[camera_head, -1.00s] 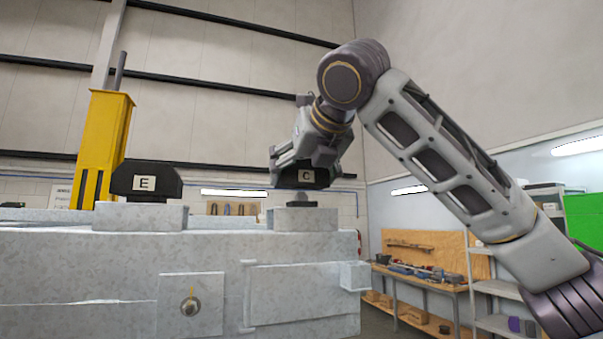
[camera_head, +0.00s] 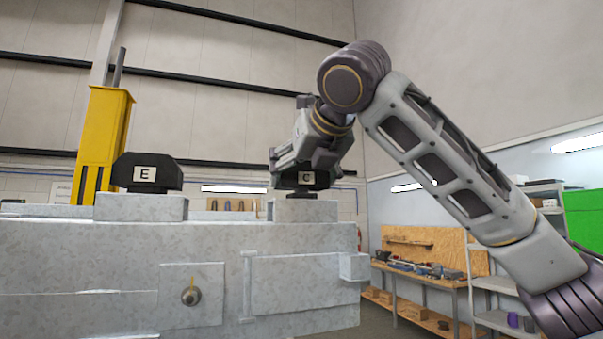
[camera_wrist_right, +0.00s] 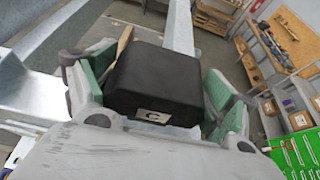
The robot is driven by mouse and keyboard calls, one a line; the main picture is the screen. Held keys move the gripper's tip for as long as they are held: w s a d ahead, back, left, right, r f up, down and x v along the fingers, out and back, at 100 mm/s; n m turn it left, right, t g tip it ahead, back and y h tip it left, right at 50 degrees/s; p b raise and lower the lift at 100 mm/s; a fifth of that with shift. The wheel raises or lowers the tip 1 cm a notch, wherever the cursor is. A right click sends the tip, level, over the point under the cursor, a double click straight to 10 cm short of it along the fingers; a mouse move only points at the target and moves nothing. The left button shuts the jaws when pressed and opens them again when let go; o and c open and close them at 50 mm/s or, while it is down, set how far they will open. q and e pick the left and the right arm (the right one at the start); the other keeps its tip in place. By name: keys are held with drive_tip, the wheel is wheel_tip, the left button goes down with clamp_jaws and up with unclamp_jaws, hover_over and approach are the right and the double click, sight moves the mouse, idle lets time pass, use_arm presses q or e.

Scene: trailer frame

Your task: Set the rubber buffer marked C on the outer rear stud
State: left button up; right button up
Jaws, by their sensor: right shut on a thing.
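The buffer marked C (camera_head: 305,179) is a dark block with a white label. It is held upright just above the metal pad (camera_head: 292,211) at the right end of the grey frame. A narrow dark piece shows between buffer and pad; I cannot tell whether it is a stud or the buffer's foot, or whether it is seated. My right gripper (camera_head: 300,168) is shut on the buffer from above. In the right wrist view, the buffer (camera_wrist_right: 155,80) sits between the green-padded fingers. My left gripper is not in view.
A dark buffer marked E (camera_head: 146,174) sits on the frame's left pad (camera_head: 140,208). A yellow post (camera_head: 104,140) stands behind it. A workbench (camera_head: 425,272) and shelves (camera_head: 492,290) stand at the right, beyond the grey frame (camera_head: 110,255).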

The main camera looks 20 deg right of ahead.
drive_tip(key=shift+f, duration=0.45)
drive_tip(key=o, duration=1.1)
drive_tip(key=v, duration=1.2)
drive_tip(key=shift+s, duration=0.1)
drive_tip(key=shift+f, duration=0.15)
idle(0.5)
